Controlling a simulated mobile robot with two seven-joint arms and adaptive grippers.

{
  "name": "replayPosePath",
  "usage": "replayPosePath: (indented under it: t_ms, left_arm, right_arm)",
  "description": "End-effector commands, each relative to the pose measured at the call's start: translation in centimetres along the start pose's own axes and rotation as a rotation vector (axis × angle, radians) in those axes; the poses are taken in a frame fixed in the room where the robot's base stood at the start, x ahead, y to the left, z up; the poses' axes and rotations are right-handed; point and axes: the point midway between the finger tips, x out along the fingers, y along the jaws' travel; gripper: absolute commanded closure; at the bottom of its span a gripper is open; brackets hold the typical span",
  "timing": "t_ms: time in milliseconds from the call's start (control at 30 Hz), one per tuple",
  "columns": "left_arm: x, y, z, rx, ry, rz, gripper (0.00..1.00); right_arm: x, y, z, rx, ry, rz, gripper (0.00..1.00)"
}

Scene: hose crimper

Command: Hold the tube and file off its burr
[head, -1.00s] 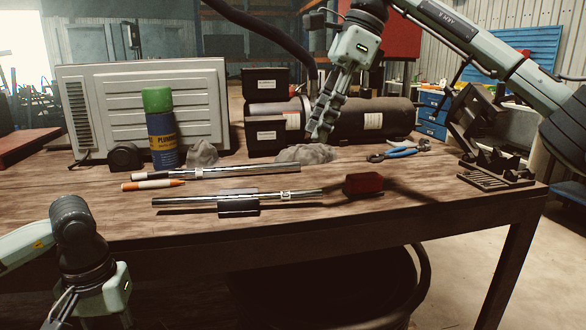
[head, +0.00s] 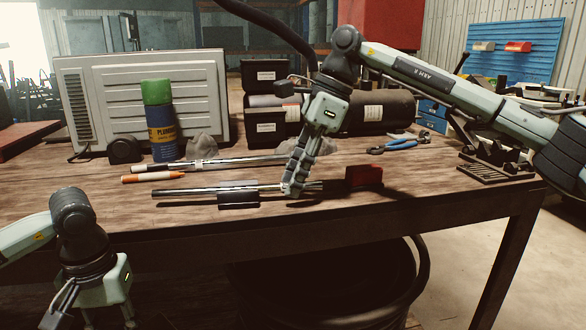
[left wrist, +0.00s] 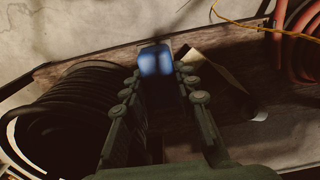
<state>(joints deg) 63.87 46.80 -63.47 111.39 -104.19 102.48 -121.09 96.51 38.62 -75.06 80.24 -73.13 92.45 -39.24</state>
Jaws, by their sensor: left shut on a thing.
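A long shiny tube (head: 185,191) lies across a dark block (head: 238,200) near the bench's front edge. My right gripper (head: 293,188) points down at the tube's right part and hides some of it. I cannot tell whether its fingers are open or closed around the tube. My left gripper (left wrist: 155,85) is low in front of the bench, and its fingertips are mostly cut off in the head view. In the left wrist view its fingers are shut on a dark object with a blue end (left wrist: 155,60). I cannot make out a burr.
A red block (head: 363,177) stands at the tube's right. Behind lie a second tube (head: 230,162) and an orange marker (head: 153,178). A spray can (head: 160,120), grey rags (head: 200,145), blue-handled pliers (head: 400,146) and black cases stand further back. A coiled black hose (left wrist: 60,125) lies below.

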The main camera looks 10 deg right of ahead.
Motion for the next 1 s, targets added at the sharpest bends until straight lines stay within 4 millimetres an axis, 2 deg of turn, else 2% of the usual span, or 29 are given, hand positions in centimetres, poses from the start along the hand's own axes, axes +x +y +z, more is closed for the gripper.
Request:
replayPosePath:
  t_ms: [167, 467, 633, 667, 767, 800, 1000]
  left_arm:
    - [-0.04, 0.00, -0.02, 0.000, 0.001, 0.000, 1.00]
    - [-0.04, 0.00, -0.02, 0.000, 0.001, 0.000, 1.00]
    - [-0.04, 0.00, -0.02, 0.000, 0.001, 0.000, 1.00]
    - [-0.04, 0.00, -0.02, 0.000, 0.001, 0.000, 1.00]
    - [-0.04, 0.00, -0.02, 0.000, 0.001, 0.000, 1.00]
    - [-0.04, 0.00, -0.02, 0.000, 0.001, 0.000, 1.00]
    - [-0.04, 0.00, -0.02, 0.000, 0.001, 0.000, 1.00]
  right_arm:
    - [-0.02, -0.01, -0.01, 0.000, 0.000, 0.000, 0.62]
    - [-0.05, -0.02, 0.01, 0.000, 0.000, -0.001, 0.99]
    - [-0.07, -0.02, 0.01, 0.000, -0.001, -0.001, 1.00]
    - [-0.07, -0.02, 0.01, 0.000, -0.001, -0.001, 0.86]
    - [-0.08, -0.02, 0.02, 0.000, -0.001, -0.001, 0.99]
    - [-0.08, -0.03, 0.02, 0.000, -0.001, -0.001, 1.00]
    - [-0.09, -0.03, 0.03, 0.000, -0.001, -0.001, 1.00]
